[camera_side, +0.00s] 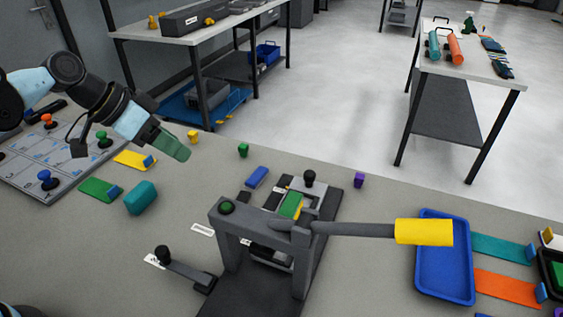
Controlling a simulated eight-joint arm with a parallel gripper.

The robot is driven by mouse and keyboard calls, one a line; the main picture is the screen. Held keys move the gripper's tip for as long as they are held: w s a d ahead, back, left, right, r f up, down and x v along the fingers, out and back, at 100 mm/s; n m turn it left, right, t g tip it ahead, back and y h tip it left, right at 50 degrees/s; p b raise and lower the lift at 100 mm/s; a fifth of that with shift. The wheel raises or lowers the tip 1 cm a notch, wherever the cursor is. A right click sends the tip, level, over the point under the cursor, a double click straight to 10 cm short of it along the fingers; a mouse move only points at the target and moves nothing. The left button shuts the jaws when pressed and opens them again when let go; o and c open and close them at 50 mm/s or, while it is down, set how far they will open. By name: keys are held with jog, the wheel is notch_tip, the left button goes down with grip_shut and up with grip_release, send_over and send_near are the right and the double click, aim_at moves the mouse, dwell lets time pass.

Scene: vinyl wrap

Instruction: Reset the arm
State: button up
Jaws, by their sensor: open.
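My arm reaches in from the left edge in the side view, and my gripper (172,147) hangs above the table (60,238), with green finger surfaces pointing down to the right. It is open, and I see nothing held in it. It is above and behind the teal block (141,198) in the picture, apart from it. The dark press frame (265,228) stands to its right, with a green and yellow piece (291,206) inside. A long grey lever with a yellow handle (424,232) extends right from the press.
A panel with knobs (45,170) lies at the left. A blue tray (444,290) is at the right, beside teal (502,248) and orange (506,288) strips. Small coloured pieces and a blue block (257,177) lie between. Side benches stand behind, past open floor.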

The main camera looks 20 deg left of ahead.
jog(key=s+a+f+n+t+y, duration=0.1)
jog(key=s+a+n+y, duration=0.3)
jog(key=s+a, duration=0.3)
jog(key=shift+s+f+n+t+y, duration=0.15)
jog(key=shift+s+n+t+y, duration=0.15)
jog(key=shift+s+n, duration=0.45)
jog(key=shift+s, duration=0.1)
dwell(0.6)
